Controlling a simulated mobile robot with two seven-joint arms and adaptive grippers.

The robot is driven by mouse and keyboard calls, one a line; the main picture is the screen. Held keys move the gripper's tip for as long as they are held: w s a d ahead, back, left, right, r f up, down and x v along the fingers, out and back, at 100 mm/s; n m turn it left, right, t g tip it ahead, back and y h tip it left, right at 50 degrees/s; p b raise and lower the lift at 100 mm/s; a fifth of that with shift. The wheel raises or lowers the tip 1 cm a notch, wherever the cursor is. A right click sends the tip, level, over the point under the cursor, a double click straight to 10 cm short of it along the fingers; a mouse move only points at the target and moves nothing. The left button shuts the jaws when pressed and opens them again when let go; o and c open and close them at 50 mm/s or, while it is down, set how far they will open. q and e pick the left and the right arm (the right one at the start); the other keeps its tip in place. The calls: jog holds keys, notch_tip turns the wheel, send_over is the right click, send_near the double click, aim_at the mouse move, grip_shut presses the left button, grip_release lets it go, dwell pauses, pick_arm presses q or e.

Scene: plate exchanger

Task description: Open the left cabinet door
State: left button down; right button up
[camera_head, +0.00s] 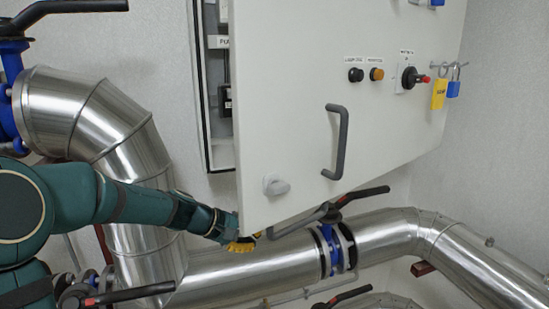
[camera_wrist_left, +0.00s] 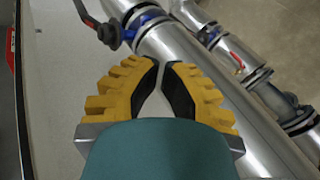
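The white cabinet door (camera_head: 300,110) stands partly open, swung out from the cabinet body (camera_head: 219,150), whose inside shows along the door's left side. The door carries a grey bar handle (camera_head: 342,143) and a grey round knob (camera_head: 276,186) near its lower left corner. My left gripper (camera_head: 242,245), with yellow fingers, is at the door's lower left corner, away from the handle; contact is hard to tell. In the left wrist view the fingertips (camera_wrist_left: 162,64) nearly meet with nothing between them, and a pale flat surface lies at the left. My right gripper is out of view.
Large silver pipes (camera_head: 240,275) run below the door and up the left side. A valve lever with a dark grip (camera_head: 362,194) sits close under the door. Yellow (camera_head: 439,94) and blue (camera_head: 454,88) padlocks hang at the door's right side.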

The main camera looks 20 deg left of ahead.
aim_at(274, 129)
pick_arm(q)
jog(key=s+a+r+m+t+h+b, duration=0.1)
jog(key=s+a+r+t+h, duration=0.2)
jog(key=r, duration=1.1)
jog(key=s+r+m+t+h+b, duration=0.2)
jog(key=s+r, duration=0.3)
jog(key=r, duration=0.9)
jog(key=w+d, duration=0.1)
jog(key=d, duration=0.2)
jog(key=w+d, duration=0.2)
jog(key=d, duration=0.1)
jog(key=w+d, duration=0.2)
jog(key=d, duration=0.2)
jog(key=shift+w, duration=0.2)
jog(key=shift+f, duration=0.1)
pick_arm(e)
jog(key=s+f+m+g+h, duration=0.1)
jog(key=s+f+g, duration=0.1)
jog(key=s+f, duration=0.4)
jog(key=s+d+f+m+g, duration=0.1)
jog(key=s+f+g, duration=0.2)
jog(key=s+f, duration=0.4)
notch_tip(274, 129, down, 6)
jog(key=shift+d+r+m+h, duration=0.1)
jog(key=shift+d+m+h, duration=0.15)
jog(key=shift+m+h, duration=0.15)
pick_arm(q)
jog(key=shift+d, duration=0.1)
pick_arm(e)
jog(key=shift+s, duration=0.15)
